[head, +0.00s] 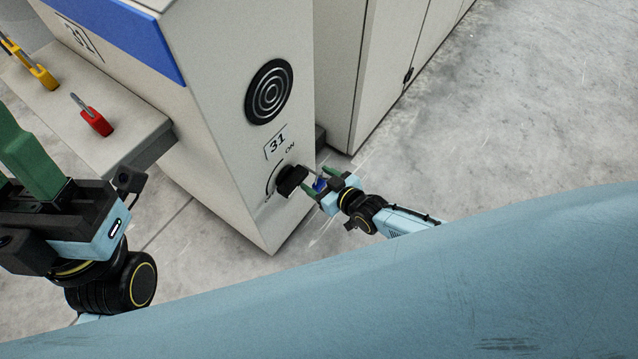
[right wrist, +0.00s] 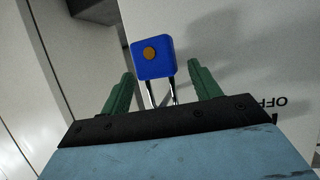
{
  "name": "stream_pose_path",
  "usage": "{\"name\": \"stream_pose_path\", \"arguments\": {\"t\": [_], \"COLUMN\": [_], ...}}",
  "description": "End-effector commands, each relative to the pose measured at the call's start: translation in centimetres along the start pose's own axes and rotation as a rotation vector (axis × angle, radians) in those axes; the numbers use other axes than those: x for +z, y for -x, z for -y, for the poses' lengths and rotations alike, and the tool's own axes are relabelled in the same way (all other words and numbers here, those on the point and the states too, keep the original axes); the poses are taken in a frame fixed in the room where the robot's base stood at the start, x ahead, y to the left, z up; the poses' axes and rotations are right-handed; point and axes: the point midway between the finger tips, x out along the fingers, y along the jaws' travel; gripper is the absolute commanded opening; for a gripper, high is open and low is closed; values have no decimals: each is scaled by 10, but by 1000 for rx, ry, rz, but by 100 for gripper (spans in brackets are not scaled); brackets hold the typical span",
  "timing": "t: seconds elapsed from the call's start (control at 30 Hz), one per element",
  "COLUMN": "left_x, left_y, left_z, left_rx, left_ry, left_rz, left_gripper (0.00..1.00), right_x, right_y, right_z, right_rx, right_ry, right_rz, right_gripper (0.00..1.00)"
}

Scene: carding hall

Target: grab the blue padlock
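The blue padlock (head: 320,184) is small in the head view, between the green fingers of my right gripper (head: 318,182), close to the black switch handle (head: 290,180) on the cabinet front. In the right wrist view the padlock (right wrist: 154,57) shows a square blue body with an orange-brown round spot. Its metal shackle points down between the fingers of my right gripper (right wrist: 163,80). Those fingers stand apart, with gaps on both sides of the shackle. My left gripper (head: 30,155) is at the left edge of the head view, partly cut off; its opening is unclear.
A red padlock (head: 97,122) and a yellow padlock (head: 43,77) lie on a grey ledge (head: 125,150). The cabinet marked 31 (head: 215,110) has a round grille (head: 269,91). Bare concrete floor (head: 520,100) is free at the right.

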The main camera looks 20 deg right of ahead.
Motion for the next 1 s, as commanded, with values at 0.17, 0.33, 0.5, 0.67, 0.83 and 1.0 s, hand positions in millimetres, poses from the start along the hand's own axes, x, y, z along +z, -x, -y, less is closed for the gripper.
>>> {"name": "stream_pose_path", "arguments": {"t": [0.17, 0.33, 0.5, 0.67, 0.83, 1.0], "left_x": [0, 0, 0, 0, 7, 21], "left_y": [0, 0, 0, 0, -5, -12], "left_z": [0, 0, 0, 0, 1, 1], "left_rx": [0, 0, 0, 0, -2, -4], "left_ry": [0, 0, 0, 0, -2, -3], "left_rz": [1, 1, 1, 2, 51, 166], "left_gripper": [36, 36, 36, 36, 36, 36], "right_x": [0, 0, 0, 0, -5, -14], "right_y": [0, 0, 0, 0, 2, 7], "right_z": [0, 0, 0, 0, 0, -1], "right_rx": [0, 0, 0, 0, 1, 2], "right_ry": [0, 0, 0, 0, -1, -2], "right_rz": [0, 0, -1, -1, -1, -1], "right_gripper": [38, 16, 3, 3, 3, 3]}}
